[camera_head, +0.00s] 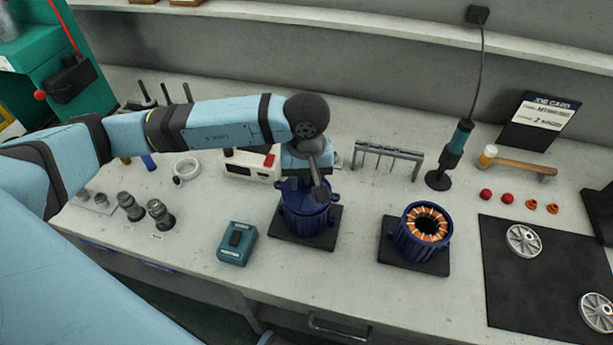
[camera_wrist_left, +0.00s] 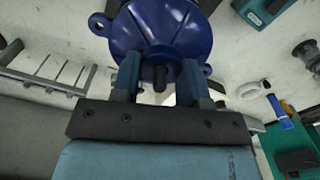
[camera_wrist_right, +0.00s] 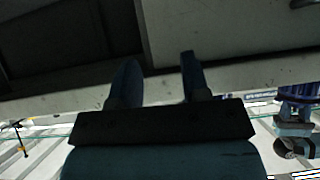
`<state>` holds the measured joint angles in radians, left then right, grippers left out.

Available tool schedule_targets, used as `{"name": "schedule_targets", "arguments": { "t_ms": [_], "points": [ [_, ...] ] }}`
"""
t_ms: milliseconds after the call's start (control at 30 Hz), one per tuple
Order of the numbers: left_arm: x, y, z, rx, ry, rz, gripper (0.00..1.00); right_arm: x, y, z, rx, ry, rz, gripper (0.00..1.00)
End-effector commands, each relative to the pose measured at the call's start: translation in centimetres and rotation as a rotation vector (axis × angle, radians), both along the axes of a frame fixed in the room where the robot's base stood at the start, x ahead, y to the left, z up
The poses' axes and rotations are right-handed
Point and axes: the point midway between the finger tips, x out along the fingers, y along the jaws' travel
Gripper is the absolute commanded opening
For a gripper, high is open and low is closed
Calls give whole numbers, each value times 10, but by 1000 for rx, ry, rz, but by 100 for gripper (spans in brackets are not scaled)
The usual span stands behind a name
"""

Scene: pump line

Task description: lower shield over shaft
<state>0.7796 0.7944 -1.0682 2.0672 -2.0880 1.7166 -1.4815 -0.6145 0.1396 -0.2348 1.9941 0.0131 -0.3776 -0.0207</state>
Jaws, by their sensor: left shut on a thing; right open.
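A dark shaft end (camera_wrist_left: 160,78) shows between the fingers. In the head view the shield (camera_head: 297,197) is over a blue motor body (camera_head: 308,226) on a dark pad (camera_head: 328,238). The arm hides part of both, and I cannot tell whether the shield is seated or slightly above the body. My right gripper (camera_wrist_right: 160,80) is open and empty, near the bench edge, and is out of the head view.
A second blue motor body (camera_head: 402,240) with copper windings stands on a pad to the right. A teal box (camera_head: 237,243) lies to the left. A pin rack (camera_head: 388,152) and a white instrument (camera_head: 248,168) stand behind. A black mat (camera_head: 540,270) holds two metal discs at right.

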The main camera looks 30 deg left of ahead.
Motion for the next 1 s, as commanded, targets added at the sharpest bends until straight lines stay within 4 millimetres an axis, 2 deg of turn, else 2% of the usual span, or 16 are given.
{"name": "schedule_targets", "arguments": {
  "t_ms": [267,300,400,567,667,1000],
  "points": [
    [0,0,-4,0,-1,0,14,1,0,-2,1,-5,0,43],
    [0,0,-4,0,-1,0,49,1,0,-2,1,-5,0,43],
    [0,0,-4,0,0,0,70,1,0,-2,1,-4,0,43],
    [0,0,-4,0,0,0,70,1,0,-2,1,-4,0,43],
    [0,0,-5,0,0,0,83,1,0,-2,1,-4,0,43],
    [0,0,-5,0,0,0,83,1,0,-2,1,-4,0,43]
  ]
}}
